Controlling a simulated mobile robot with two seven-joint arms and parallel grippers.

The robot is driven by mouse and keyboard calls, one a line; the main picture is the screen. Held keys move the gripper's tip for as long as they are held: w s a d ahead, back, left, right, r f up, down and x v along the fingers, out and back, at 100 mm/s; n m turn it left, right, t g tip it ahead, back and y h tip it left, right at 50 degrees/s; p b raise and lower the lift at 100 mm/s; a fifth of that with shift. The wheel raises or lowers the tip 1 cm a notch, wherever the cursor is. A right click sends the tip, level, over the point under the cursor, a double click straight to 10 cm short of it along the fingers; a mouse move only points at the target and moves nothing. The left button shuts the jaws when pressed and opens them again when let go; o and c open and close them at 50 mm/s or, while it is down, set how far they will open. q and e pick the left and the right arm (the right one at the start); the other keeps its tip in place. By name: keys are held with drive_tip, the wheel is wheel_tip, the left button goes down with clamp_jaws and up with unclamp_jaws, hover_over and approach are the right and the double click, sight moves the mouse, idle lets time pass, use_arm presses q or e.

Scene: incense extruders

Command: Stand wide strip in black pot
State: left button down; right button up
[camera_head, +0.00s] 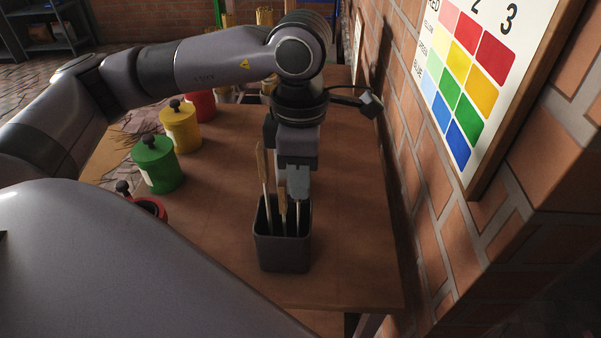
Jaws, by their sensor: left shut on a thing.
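The black pot (282,254) is a square, dark container standing upright near the front edge of the wooden table. Two thin tools with brown tops, one at the left (262,172) and one in the middle (281,190), stand in it, leaning slightly. My left gripper (298,176) points down over the pot's right side and is shut on a wide grey strip (298,187). The strip is upright, and a thin lower part runs down inside the pot's mouth. The fingertips are largely hidden, and I cannot tell whether the strip touches the pot's bottom. My right gripper is not in view.
Green (156,164), yellow (180,128) and red (201,106) lidded jars stand along the table's left side, with another red container (150,207) nearer. A brick wall with a colour chart (468,78) borders the right. The table (352,210) right of the pot is clear.

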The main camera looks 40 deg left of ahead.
use_arm(q)
drive_tip(key=shift+f, duration=0.15)
drive_tip(key=c, duration=1)
unclamp_jaws()
wheel_tip(320, 180, up, 12)
drive_tip(key=shift+r+p, duration=0.25)
drive_tip(key=shift+p, duration=0.3)
